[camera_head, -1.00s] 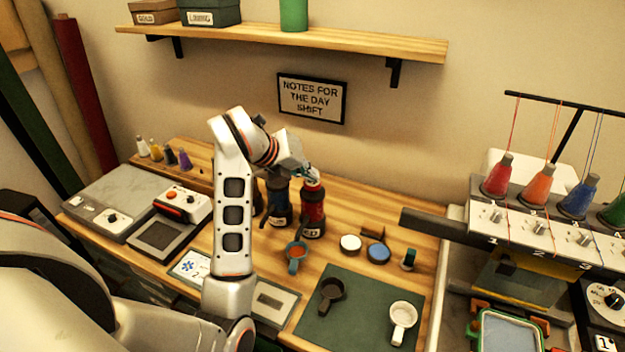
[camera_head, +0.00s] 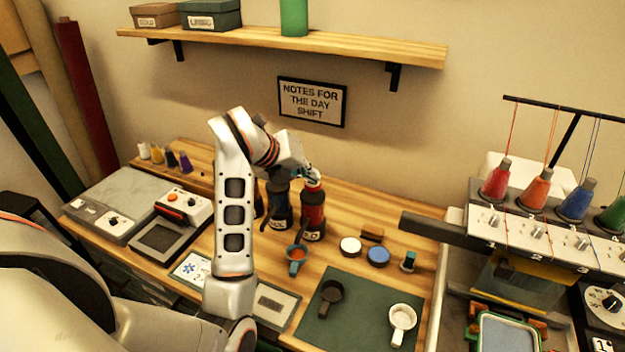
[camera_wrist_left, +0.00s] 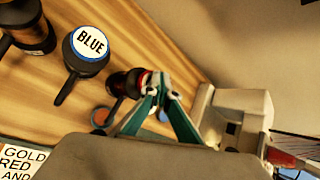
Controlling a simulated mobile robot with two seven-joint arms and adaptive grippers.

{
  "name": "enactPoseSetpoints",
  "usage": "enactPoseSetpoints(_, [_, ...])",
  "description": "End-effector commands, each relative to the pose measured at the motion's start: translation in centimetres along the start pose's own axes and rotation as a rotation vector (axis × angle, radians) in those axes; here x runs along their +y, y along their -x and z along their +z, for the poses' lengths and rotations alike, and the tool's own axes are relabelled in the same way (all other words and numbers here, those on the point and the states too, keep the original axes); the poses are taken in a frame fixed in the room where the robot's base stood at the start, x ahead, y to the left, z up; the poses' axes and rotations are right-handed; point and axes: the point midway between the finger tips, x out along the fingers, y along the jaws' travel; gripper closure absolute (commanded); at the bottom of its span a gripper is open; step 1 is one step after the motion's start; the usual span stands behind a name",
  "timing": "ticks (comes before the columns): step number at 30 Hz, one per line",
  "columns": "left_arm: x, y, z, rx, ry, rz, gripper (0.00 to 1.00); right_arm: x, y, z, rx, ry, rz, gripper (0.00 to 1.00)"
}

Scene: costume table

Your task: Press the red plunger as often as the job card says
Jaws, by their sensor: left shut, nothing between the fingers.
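In the left wrist view the shut fingertips (camera_wrist_left: 162,88) overlap the red bottle (camera_wrist_left: 124,82). A white card (camera_head: 190,268) with a blue snowflake-like mark and a "2" lies at the left, partly behind my arm. The wrist view shows a card (camera_wrist_left: 22,160) reading "GOLD", "RED", "AND". My right gripper is out of view.
The blue bottle (camera_head: 279,205) stands close left of the red one. A blue-handled cup (camera_head: 297,254) with orange contents sits in front. A green mat (camera_head: 345,318) holds a dark cup and a white cup. A thread machine (camera_head: 545,235) fills the right.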

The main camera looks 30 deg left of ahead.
Motion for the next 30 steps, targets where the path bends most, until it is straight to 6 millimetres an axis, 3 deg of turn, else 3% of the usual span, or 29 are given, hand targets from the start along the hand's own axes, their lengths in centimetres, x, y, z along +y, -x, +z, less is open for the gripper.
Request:
enactPoseSetpoints(6, [-0.6, 0.8, 0.7, -0.001, 0.000, 0.001, 1.00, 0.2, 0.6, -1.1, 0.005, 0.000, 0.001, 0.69])
enactPoseSetpoints(18, [-0.7, 1.0, 0.8, -0.002, 0.000, 0.000, 1.00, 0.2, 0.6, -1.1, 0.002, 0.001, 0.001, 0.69])
enactPoseSetpoints(30, [-2.5, 3.4, 2.5, -0.003, 0.000, -0.001, 1.00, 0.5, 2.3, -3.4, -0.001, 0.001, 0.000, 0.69])
